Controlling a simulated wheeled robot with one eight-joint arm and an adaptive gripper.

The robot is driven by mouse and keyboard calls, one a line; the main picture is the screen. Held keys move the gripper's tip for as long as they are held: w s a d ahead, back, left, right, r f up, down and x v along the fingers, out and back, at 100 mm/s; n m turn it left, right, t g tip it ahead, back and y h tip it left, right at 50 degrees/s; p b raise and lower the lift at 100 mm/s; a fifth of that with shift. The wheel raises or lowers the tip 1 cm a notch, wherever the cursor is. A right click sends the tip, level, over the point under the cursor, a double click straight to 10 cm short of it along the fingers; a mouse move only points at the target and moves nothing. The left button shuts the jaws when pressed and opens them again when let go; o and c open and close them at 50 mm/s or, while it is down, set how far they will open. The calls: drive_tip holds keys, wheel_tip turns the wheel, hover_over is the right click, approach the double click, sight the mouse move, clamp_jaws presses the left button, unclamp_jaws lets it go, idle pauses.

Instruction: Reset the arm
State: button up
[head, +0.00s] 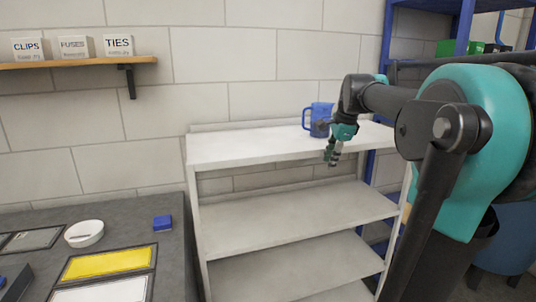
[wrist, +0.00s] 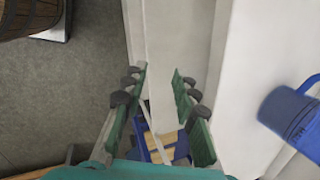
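My gripper (head: 333,155) is at the front edge of the white shelf unit's top board, pointing down. In the wrist view its two green fingers (wrist: 160,92) are spread apart with nothing between them. A blue mug (head: 318,118) stands on the top board just behind my gripper in the head view. It also shows at the right edge of the wrist view (wrist: 295,115), apart from the fingers. My arm reaches in from the right of the head view and covers part of the shelf's right side.
The white shelf unit (head: 240,148) has lower boards that look empty. A grey bench (head: 165,265) at the left holds a blue block (head: 162,223), a white round dish (head: 84,233) and a yellow panel (head: 108,262). A wooden wall shelf (head: 80,62) carries labelled boxes. A blue rack stands at the right.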

drive_tip(key=s+f+n+h, duration=0.1)
drive_tip(key=s+f+n, duration=0.7)
drive_tip(key=s+f, duration=0.3)
drive_tip(key=s+a+f+n, duration=0.1)
drive_tip(key=s+f+n, duration=0.7)
drive_tip(key=f, duration=1)
drive_tip(key=s, duration=0.3)
drive_tip(key=shift+a+f+n+t+h, duration=0.2)
drive_tip(key=shift+f+n+t+h, duration=0.1)
drive_tip(key=shift+h, duration=0.1)
